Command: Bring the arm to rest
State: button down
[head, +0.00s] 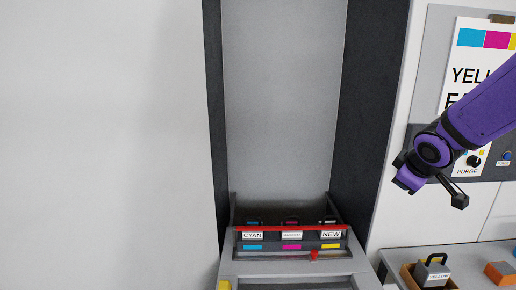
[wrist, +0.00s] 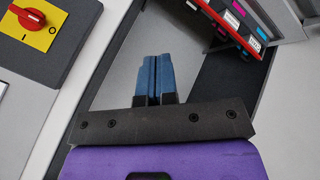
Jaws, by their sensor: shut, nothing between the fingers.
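My purple arm (head: 482,108) reaches in from the right edge of the head view, raised in front of the wall panel. Its dark end part points down and to the right, and the fingertips are hard to make out there. In the wrist view my gripper (wrist: 154,62) shows two blue fingers side by side, pressed together with nothing between them. The gripper is clear of every surface and touches nothing that I can see.
The cartridge bay (head: 291,241) with cyan, magenta and new labels and a red bar stands low in the middle. A red rotary switch (wrist: 27,14) shows in the wrist view.

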jog(key=s+a+r+m, duration=0.1)
jog(key=s+r+m, duration=0.1)
jog(key=s, duration=0.6)
jog(key=s+a+r+m+g+y, duration=0.1)
jog(key=s+a+r+m, duration=0.1)
jog(key=s, duration=0.6)
jog(key=s+a+r+m+g, duration=0.1)
jog(key=s+r+m, duration=0.3)
jog(key=s, duration=0.4)
jog(key=shift+s+a+r+y, duration=0.3)
jog(key=shift+a+r+y, duration=0.1)
jog(key=shift+a+r, duration=0.2)
jog(key=shift+w+d, duration=0.1)
jog(key=shift+w, duration=0.05)
